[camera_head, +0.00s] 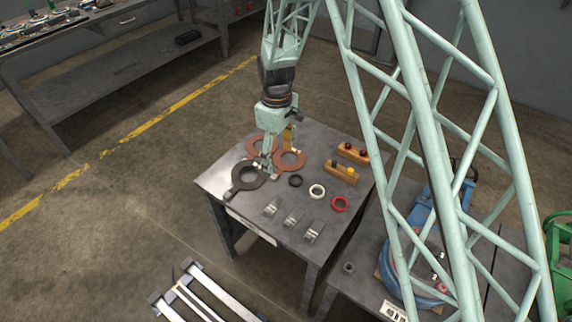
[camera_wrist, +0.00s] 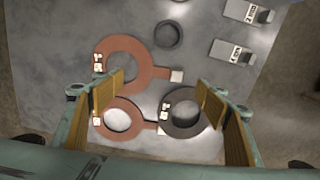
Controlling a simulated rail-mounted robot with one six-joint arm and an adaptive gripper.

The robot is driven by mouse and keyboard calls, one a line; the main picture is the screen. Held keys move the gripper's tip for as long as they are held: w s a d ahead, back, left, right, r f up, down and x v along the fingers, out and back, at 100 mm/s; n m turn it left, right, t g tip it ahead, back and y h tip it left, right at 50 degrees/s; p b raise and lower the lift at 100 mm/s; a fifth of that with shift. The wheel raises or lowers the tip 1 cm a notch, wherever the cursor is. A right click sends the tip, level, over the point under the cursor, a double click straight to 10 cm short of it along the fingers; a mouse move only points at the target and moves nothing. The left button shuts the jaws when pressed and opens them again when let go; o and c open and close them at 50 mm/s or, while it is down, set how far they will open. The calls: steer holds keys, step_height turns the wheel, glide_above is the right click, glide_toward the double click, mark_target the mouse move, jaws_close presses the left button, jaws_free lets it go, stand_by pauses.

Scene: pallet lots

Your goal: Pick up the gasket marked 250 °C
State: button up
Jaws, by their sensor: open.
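Three flat ring gaskets with tabs lie on the grey table. A red-brown gasket (camera_head: 301,163) is on the right of the group and at the top of the wrist view (camera_wrist: 143,71). A second red-brown gasket (camera_head: 251,147) is partly behind my arm and shows at lower left in the wrist view (camera_wrist: 101,127). A dark grey gasket (camera_head: 257,183) is in front and at lower right in the wrist view (camera_wrist: 186,133). Small white labels sit on them, too small to read. My gripper (camera_wrist: 160,97) is open and empty above the group; its fingers overlap the gaskets in view.
Black (camera_head: 295,181), white (camera_head: 317,191) and red (camera_head: 340,204) rings lie on the table (camera_head: 225,180). Grey metal blocks (camera_head: 292,219) stand in front. Two orange blocks with knobs (camera_head: 341,175) stand on the right. A second table with a blue machine (camera_head: 432,205) is beside it.

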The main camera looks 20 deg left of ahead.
mark_target(279, 172)
steer(key=shift+f, duration=0.45)
steer(key=shift+f, duration=0.1)
steer(key=shift+f+b, duration=0.85)
steer(key=shift+f, duration=1.65)
steer(key=shift+c, duration=0.5)
jaws_close()
